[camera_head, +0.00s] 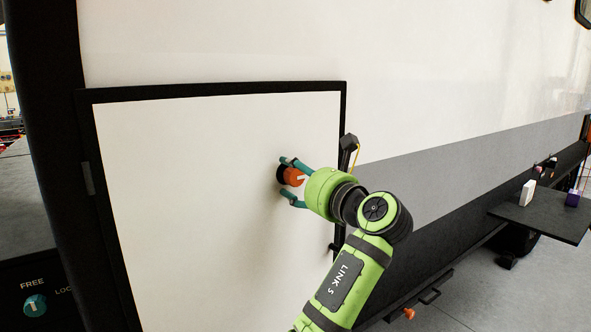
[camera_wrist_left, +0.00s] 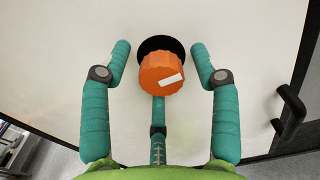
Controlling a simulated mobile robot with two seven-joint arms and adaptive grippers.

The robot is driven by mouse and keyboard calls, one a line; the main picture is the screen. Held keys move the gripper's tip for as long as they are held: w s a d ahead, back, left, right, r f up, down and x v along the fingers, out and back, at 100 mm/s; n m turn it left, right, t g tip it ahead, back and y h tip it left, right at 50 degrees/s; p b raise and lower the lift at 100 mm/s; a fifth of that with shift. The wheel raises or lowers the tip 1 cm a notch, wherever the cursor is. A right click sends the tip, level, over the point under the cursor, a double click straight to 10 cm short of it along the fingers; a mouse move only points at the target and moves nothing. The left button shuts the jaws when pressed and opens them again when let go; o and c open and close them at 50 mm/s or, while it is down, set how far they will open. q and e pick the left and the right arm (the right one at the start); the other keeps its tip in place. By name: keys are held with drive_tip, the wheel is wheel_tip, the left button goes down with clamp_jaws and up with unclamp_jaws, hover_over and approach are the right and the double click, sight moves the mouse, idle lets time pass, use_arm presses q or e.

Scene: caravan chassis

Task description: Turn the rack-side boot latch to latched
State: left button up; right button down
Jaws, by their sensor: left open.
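The boot latch is an orange ribbed knob (camera_head: 293,177) with a white pointer mark on a black round base, on the white boot door (camera_head: 180,200). In the left wrist view the knob (camera_wrist_left: 160,75) sits between my fingers, its white mark slanting up to the right. My left gripper (camera_head: 292,180) is open, with one teal finger on each side of the knob. In the wrist view, gaps show between the fingertips (camera_wrist_left: 160,60) and the knob. My right gripper is not in view.
A black frame edges the door. A black handle (camera_wrist_left: 290,110) stands right of the knob in the wrist view. A teal knob (camera_head: 35,305) marked FREE is at lower left. A dark shelf (camera_head: 545,217) with small items is at right.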

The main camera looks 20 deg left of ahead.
use_arm(q)
drive_tip(key=shift+w+a, duration=0.2)
drive_tip(key=c, duration=1.2)
drive_tip(key=shift+o, duration=0.2)
